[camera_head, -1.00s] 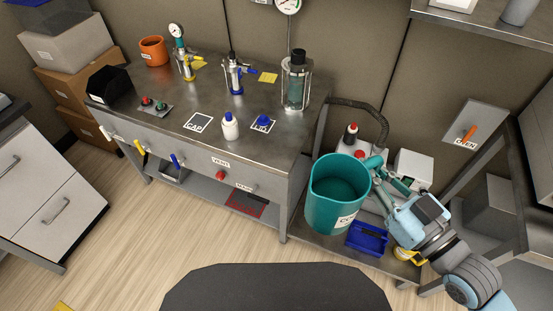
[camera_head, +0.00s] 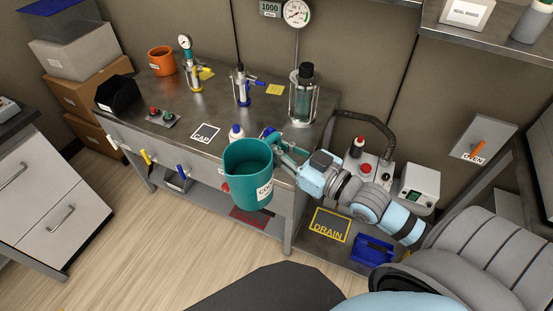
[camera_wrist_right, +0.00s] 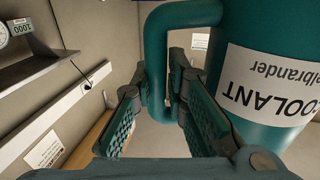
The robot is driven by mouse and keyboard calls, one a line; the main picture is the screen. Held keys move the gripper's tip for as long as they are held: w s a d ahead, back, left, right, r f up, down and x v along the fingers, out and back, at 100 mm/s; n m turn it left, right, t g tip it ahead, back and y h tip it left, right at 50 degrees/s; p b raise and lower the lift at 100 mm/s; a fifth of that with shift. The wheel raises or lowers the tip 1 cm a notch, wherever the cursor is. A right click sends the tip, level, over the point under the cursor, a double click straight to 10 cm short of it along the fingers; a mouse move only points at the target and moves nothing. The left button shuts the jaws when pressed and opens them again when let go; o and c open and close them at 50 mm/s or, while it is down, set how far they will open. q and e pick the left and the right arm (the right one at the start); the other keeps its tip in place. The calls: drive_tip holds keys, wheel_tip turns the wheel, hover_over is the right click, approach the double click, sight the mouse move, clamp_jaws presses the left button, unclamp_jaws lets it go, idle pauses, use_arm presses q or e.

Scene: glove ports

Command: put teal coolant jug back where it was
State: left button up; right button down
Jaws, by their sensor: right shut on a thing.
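The teal coolant jug (camera_head: 248,178) is held in the air in front of the bench's front edge, roughly upright, with its open top showing. My right gripper (camera_head: 284,148) is shut on its handle. In the right wrist view the jug body (camera_wrist_right: 275,45) with its COOLANT label is at right, and the handle (camera_wrist_right: 155,60) runs between the fingers (camera_wrist_right: 156,95). The jug hides part of the bench front and of a white bottle (camera_head: 237,132). A red-outlined spot (camera_head: 248,219) on the lower shelf shows below the jug. My left gripper is not in view.
The metal bench (camera_head: 160,90) carries an orange pot (camera_head: 161,61), pumps, a glass cylinder (camera_head: 302,95) and a CAP square (camera_head: 205,132).

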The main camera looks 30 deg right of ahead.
drive_tip(key=w+d+f+m+h+p, duration=0.1)
drive_tip(key=w+d+f+m+h, duration=0.3)
drive_tip(key=w+d, duration=0.6)
drive_tip(key=w+d+m+h, duration=0.2)
drive_tip(key=w+d+h, duration=0.4)
drive_tip(key=d, duration=0.7)
drive_tip(key=shift+t, duration=0.4)
wheel_tip(320, 180, down, 20)
drive_tip(key=b, duration=1.9)
drive_tip(key=shift+w+d+b, duration=0.1)
drive_tip(key=shift+b, duration=0.2)
drive_tip(key=shift+r+p, duration=0.15)
drive_tip(key=shift+p, duration=0.15)
drive_tip(key=c, duration=2)
unclamp_jaws()
drive_tip(key=shift+f, duration=0.2)
drive_tip(key=o, duration=0.4)
drive_tip(key=shift+r, duration=0.1)
